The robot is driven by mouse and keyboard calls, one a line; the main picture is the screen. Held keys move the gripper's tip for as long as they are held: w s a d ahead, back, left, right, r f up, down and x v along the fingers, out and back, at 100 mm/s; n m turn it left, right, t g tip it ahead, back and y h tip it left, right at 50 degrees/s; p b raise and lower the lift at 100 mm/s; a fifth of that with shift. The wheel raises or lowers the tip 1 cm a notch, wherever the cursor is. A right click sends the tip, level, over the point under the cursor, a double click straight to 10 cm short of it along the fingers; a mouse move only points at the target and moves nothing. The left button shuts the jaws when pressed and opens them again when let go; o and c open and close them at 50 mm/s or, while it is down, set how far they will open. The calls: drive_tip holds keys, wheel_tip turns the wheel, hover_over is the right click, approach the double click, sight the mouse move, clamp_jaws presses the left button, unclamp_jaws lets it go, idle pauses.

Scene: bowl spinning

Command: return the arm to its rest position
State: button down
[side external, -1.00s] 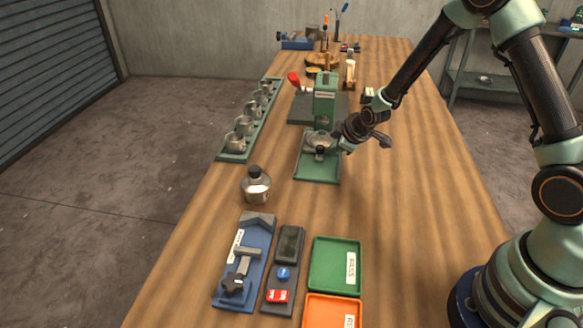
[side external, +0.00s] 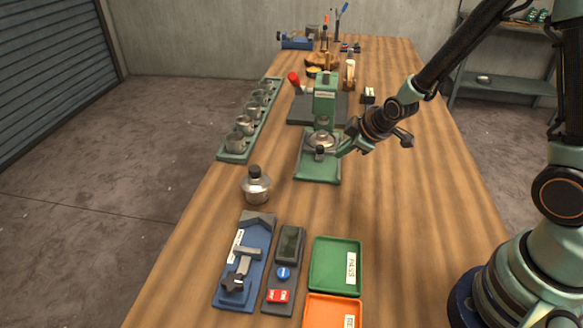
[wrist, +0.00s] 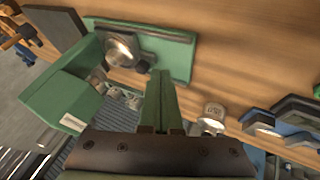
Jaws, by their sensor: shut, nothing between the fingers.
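My gripper (side external: 342,154) is shut and empty. It hangs just to the right of the green press (side external: 325,97), above the right side of the press's base plate (side external: 318,172). My arm reaches in from the right edge. A round metal piece (side external: 321,141) sits on the press base, and it also shows in the wrist view (wrist: 122,48).
A green rack (side external: 234,157) with several metal cups lies left of the press. A blue fixture (side external: 243,272), a button panel (side external: 284,272), a green tray (side external: 335,290) and an orange tray (side external: 314,308) lie nearer. The right tabletop is clear.

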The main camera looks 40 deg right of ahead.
drive_tip(key=s+a+r+m+g, duration=0.1)
drive_tip(key=s+r+m, duration=0.7)
drive_tip(key=s+r, duration=0.7)
wheel_tip(320, 180, up, 3)
drive_tip(key=shift+s+a+f+g, duration=0.15)
drive_tip(key=shift+s+a+g, duration=0.1)
drive_tip(key=shift+a+g, duration=0.15)
idle(0.3)
